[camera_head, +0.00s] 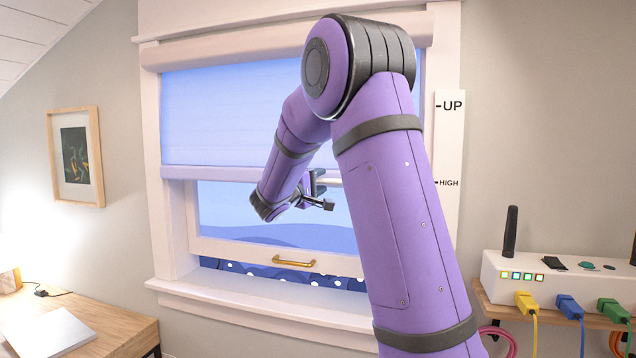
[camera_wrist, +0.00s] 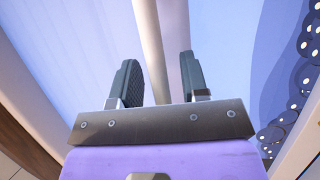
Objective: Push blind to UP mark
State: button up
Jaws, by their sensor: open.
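The pale blue blind (camera_head: 235,115) covers the upper part of the window. Its light bottom bar (camera_head: 215,173) hangs about level with the HIGH mark (camera_head: 449,183). The UP mark (camera_head: 453,106) is higher on the white strip right of the window. My gripper (camera_head: 322,190) is at the bar's height, in front of the window, partly hidden by my arm. In the wrist view, its two dark fingers are apart, and the bar (camera_wrist: 150,40) runs between them in the picture. I cannot tell whether they touch it. The right part of the bar is hidden behind my arm.
The window sash has a brass handle (camera_head: 294,262) below the gripper, above the sill (camera_head: 260,300). A desk with a laptop (camera_head: 45,333) stands lower left. A white box with antennas and cables (camera_head: 545,275) sits on a shelf at right. A framed picture (camera_head: 75,157) hangs left.

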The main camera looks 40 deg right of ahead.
jog(key=shift+c, duration=0.2)
grip_shut()
jog(key=shift+r, duration=0.1)
notch_tip(320, 180, up, 21)
jog(key=shift+f, duration=0.2)
jog(key=shift+o, duration=0.2)
grip_release()
jog(key=shift+f, duration=0.1)
